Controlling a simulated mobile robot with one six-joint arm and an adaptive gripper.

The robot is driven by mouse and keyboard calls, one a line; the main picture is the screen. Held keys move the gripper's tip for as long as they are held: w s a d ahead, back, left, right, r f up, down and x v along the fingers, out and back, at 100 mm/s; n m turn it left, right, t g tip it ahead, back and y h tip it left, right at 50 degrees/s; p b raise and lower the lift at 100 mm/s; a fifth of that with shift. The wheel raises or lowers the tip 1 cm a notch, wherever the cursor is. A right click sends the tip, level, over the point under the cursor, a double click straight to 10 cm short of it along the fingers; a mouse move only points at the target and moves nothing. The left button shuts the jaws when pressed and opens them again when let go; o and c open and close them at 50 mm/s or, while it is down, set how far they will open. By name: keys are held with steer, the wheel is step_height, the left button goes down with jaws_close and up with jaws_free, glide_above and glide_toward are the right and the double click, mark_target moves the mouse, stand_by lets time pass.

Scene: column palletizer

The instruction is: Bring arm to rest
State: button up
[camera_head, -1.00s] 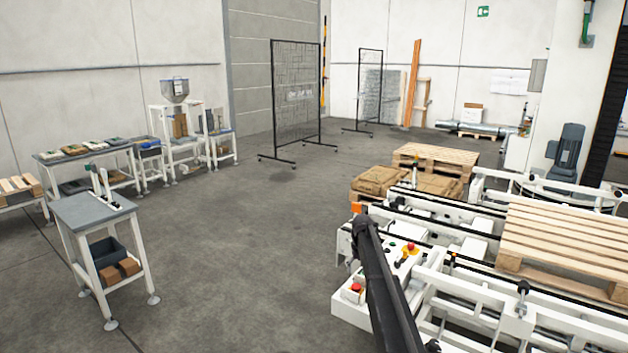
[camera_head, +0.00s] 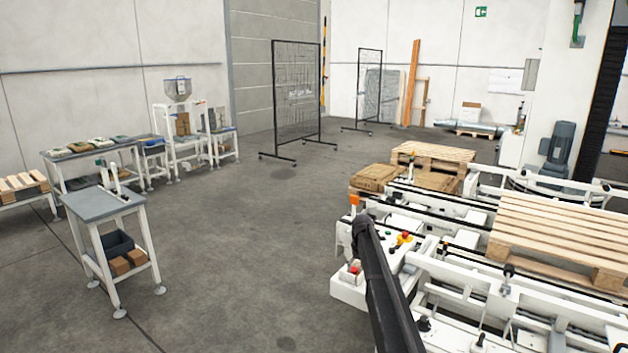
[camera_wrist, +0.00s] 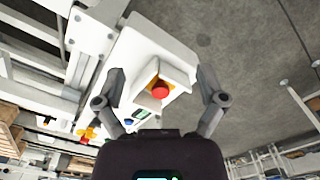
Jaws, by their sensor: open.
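My gripper (camera_wrist: 162,85) is open and empty in the wrist view, its two dark fingers spread apart. Between and beyond them shows a white control box with a red emergency-stop button (camera_wrist: 160,90) on a yellow base. The same red button shows in the head view (camera_head: 353,270), beside my dark arm. My arm crosses the front of the conveyor's control panel (camera_head: 395,250) and hides part of it. The fingertips cannot be made out in the head view.
A white conveyor frame with a wooden pallet (camera_head: 560,240) fills the right side. A small grey table (camera_head: 103,205) with brown boxes below stands at left. Black mesh screens (camera_head: 298,95) stand at the back. The grey floor (camera_head: 240,240) between is clear.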

steer(key=s, duration=4.5)
steer(key=shift+s+r+m+p, duration=0.3)
steer(key=shift+r, duration=0.05)
